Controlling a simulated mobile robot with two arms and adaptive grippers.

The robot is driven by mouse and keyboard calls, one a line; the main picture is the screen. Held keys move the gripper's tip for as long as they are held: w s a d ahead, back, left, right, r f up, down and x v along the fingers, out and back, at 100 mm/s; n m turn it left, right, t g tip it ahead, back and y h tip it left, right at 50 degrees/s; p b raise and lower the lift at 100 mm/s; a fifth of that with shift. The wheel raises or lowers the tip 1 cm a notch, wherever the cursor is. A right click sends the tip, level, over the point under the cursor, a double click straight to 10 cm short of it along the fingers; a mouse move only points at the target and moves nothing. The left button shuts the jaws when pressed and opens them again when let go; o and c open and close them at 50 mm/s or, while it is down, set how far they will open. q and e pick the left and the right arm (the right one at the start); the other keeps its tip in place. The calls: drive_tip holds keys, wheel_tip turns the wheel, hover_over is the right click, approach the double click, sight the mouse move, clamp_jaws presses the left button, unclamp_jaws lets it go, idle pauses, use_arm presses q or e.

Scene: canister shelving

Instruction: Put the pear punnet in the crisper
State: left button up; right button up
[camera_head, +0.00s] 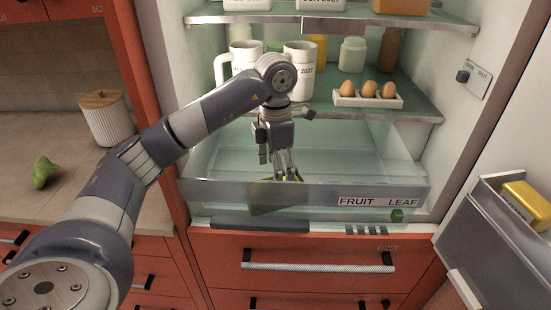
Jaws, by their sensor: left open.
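The crisper (225,192) is the clear drawer at the bottom of the open fridge, its front labelled "FRUIT" and "LEAF". My left gripper (287,175) reaches down into it behind the front panel, fingers open. A dark olive thing with a yellowish edge, perhaps the pear punnet (275,200), shows through the front panel just below the fingertips. It looks tilted; its contents are hidden, and I cannot tell whether it touches the fingers or the drawer floor. My right gripper is not in view.
The shelf above (365,112) holds an egg tray (368,101), white pitchers (299,72) and jars, close to my arm. A green fruit or vegetable (45,172) and a ribbed canister (107,118) stand on the left counter. The open door's bin (500,225) is at right.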

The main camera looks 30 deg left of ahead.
use_arm(q)
drive_tip(key=shift+r, duration=2.8)
drive_tip(key=shift+r+p, duration=0.1)
drive_tip(key=shift+p, duration=0.3)
